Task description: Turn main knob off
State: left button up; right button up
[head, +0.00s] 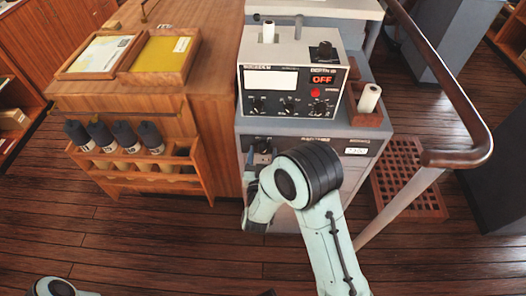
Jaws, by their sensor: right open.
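A grey box with a control panel (291,77) stands on a grey cabinet (356,137). Its front has several black knobs, a red button (315,93) and a display (322,79) reading "OFF" in orange. Which knob is the main one I cannot read. My right gripper (261,156) is open at the cabinet's upper left front, below the panel. My own arm hides part of it and the cabinet front there, so contact is unclear. My left gripper is outside the view.
A wooden desk (215,60) stands left, with a tray of papers (148,57) and a rack (190,168) holding several dark-capped cylinders. A white roll (369,98) stands in a wooden holder on the right. A brown handrail (456,110) curves along the right. The wooden floor in front is clear.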

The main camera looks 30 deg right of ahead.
jog(key=shift+w+d, duration=0.1)
jog(key=c, duration=1)
jog(key=shift+c, duration=0.2)
jog(key=shift+n, duration=1.4)
jog(key=n, duration=0.2)
jog(key=shift+n, duration=0.4)
jog(key=n+p, duration=0.1)
jog(key=n, duration=0.2)
jog(key=shift+n, duration=0.3)
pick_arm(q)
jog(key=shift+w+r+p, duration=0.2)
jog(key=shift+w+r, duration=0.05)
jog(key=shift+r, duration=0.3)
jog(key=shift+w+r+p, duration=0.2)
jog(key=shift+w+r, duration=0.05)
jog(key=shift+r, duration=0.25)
pick_arm(e)
jog(key=shift+n, duration=1.5)
jog(key=shift+f, duration=0.1)
